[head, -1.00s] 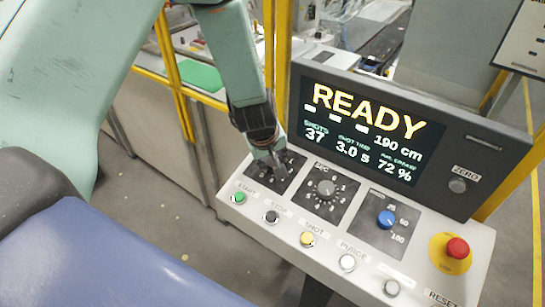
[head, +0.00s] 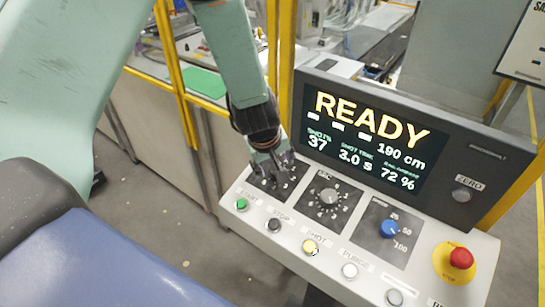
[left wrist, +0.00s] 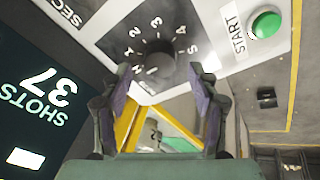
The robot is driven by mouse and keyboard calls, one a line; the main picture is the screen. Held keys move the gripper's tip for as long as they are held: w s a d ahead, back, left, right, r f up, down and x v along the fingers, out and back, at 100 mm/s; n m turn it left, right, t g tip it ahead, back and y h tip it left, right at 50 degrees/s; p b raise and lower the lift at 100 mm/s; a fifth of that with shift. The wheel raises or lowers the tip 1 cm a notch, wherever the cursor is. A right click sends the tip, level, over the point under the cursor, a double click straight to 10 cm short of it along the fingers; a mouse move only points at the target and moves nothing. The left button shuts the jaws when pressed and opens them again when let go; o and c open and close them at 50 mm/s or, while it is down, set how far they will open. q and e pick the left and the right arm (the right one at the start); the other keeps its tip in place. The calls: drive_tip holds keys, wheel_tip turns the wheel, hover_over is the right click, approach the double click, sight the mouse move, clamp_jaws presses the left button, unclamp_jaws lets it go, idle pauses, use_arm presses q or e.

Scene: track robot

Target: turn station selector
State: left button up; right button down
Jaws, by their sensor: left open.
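The station selector is a dark round knob (left wrist: 155,66) on a dark plate, ringed by numbers, in the left wrist view. In the head view its plate (head: 290,182) is at the console's left end, and my gripper hides most of the knob. My left gripper (head: 272,168) is over this plate. In the left wrist view its two fingers (left wrist: 160,82) are spread, with the knob between and just beyond the tips. I cannot tell whether they touch it. The knob's exact pointer position is unclear. My right gripper is not in view.
The console carries a grey SEC dial (head: 328,196), a blue knob (head: 389,229), a red mushroom button (head: 461,258) and a row of push buttons, including green START (head: 242,204). A screen (head: 365,135) reading READY rises behind. Yellow posts (head: 172,75) stand at the left.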

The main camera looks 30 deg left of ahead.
sight(272, 185)
use_arm(q)
drive_tip(key=v, duration=0.3)
drive_tip(key=shift+s+d+r, duration=0.1)
drive_tip(key=shift+s+r, duration=0.1)
drive_tip(key=shift+v, duration=0.85)
drive_tip(key=shift+s+r, duration=0.1)
drive_tip(key=shift+r, duration=0.1)
drive_tip(key=shift+f, duration=0.1)
